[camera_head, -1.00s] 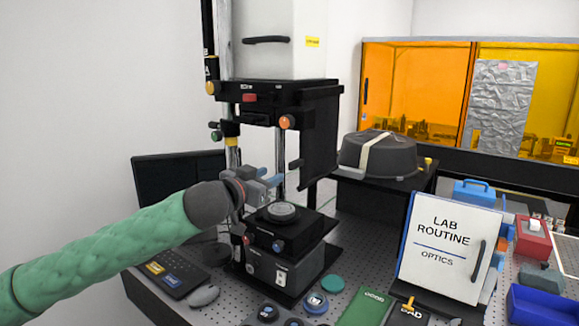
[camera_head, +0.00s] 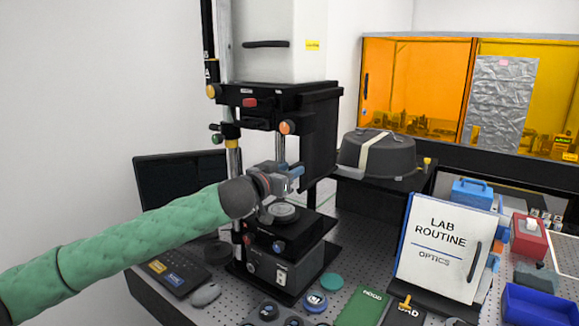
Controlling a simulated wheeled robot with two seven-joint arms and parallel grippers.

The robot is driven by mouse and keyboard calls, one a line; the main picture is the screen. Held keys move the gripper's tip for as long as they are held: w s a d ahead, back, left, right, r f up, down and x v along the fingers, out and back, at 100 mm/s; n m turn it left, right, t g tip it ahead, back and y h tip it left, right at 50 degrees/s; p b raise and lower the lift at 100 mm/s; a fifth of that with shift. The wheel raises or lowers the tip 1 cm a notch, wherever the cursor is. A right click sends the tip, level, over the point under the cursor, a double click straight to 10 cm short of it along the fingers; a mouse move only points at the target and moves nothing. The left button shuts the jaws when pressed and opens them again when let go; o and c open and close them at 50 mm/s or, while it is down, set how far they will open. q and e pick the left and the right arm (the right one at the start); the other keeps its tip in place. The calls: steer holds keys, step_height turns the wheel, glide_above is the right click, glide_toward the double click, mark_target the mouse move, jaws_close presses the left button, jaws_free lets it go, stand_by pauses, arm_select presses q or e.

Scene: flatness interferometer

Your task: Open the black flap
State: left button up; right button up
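The black flap (camera_head: 319,130) hangs as an upright dark panel at the right side of the interferometer's black upper housing (camera_head: 270,97). Its lower left edge, where a handle showed before, is now behind my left gripper. My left gripper (camera_head: 294,174), with blue fingers, is at the flap's lower left edge, above the round sample stage (camera_head: 284,212). I cannot tell whether the fingers touch the flap or are closed on its handle. My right gripper is not in view.
A dark monitor (camera_head: 180,178) stands behind my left arm. A grey domed case (camera_head: 377,153) sits on a black stand to the right. A LAB ROUTINE board (camera_head: 441,247) stands at the front right. Round pieces (camera_head: 315,302) lie on the perforated table.

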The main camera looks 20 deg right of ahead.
arm_select(q)
steer(key=shift+w+d, duration=0.1)
steer(key=shift+d, duration=0.15)
steer(key=shift+c, duration=0.4)
jaws_close()
